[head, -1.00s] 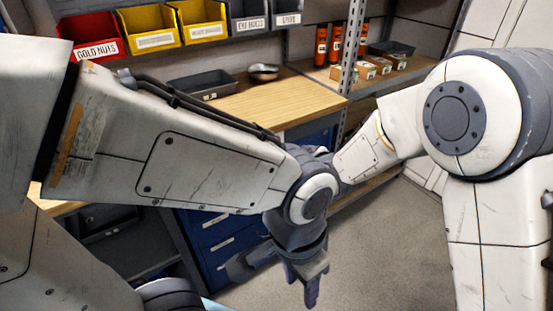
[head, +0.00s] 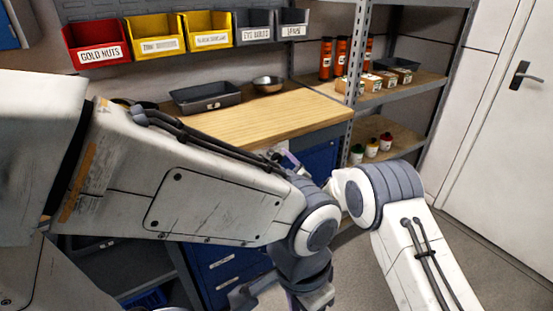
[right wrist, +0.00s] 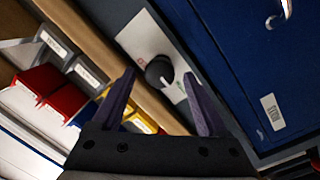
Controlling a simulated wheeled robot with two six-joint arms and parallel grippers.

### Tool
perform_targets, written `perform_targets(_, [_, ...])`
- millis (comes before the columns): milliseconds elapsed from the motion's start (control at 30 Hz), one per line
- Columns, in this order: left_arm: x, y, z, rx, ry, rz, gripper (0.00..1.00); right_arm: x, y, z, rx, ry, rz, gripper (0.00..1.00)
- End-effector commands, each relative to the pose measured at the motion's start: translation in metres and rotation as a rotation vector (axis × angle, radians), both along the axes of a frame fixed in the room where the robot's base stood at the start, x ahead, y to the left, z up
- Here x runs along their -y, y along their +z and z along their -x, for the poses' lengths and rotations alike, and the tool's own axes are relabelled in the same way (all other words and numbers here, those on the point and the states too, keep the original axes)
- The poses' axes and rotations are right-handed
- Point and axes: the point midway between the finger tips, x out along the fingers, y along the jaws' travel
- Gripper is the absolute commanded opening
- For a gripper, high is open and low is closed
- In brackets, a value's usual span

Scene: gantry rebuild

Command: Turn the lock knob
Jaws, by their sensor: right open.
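The lock knob (right wrist: 157,72) is a round black knob with a pale pointer mark on a white plate (right wrist: 143,38) in the right wrist view. My right gripper (right wrist: 160,75) is open, with one purple finger on each side of the knob in the picture. I cannot tell whether the fingers touch it. In the head view my right gripper (head: 287,158) is small and partly hidden at the bench's front edge, and the knob cannot be made out there. My left gripper (head: 300,297) hangs at the bottom edge of the head view, partly cut off.
The wooden bench top (head: 255,113) holds a grey tray (head: 205,97) and a metal bowl (head: 268,84). Blue drawers (head: 215,265) stand below. Red, yellow and grey bins hang behind. A metal shelf (head: 395,92) and a white door (head: 510,130) are at the right.

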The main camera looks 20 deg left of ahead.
Motion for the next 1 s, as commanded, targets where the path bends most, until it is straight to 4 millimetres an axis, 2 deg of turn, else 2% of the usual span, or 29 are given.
perform_targets(233, [0.0,0.0,0.0,0.0,0.0,0.0,0.5,-0.017,0.0,-0.017,0.0,0.0,0.0,0.76])
perform_targets(633, [0.0,0.0,0.0,0.0,0.0,0.0,0.5,-0.021,0.0,-0.02,-0.001,0.0,0.001,0.76])
perform_targets(833, [0.0,0.0,0.0,0.0,0.0,0.0,0.5,-0.021,0.0,-0.02,-0.001,0.0,0.001,0.0])
perform_targets(1000, [0.0,-0.001,0.0,0.0,0.0,0.0,0.5,-0.021,0.0,-0.02,-0.004,0.0,-0.002,0.0])
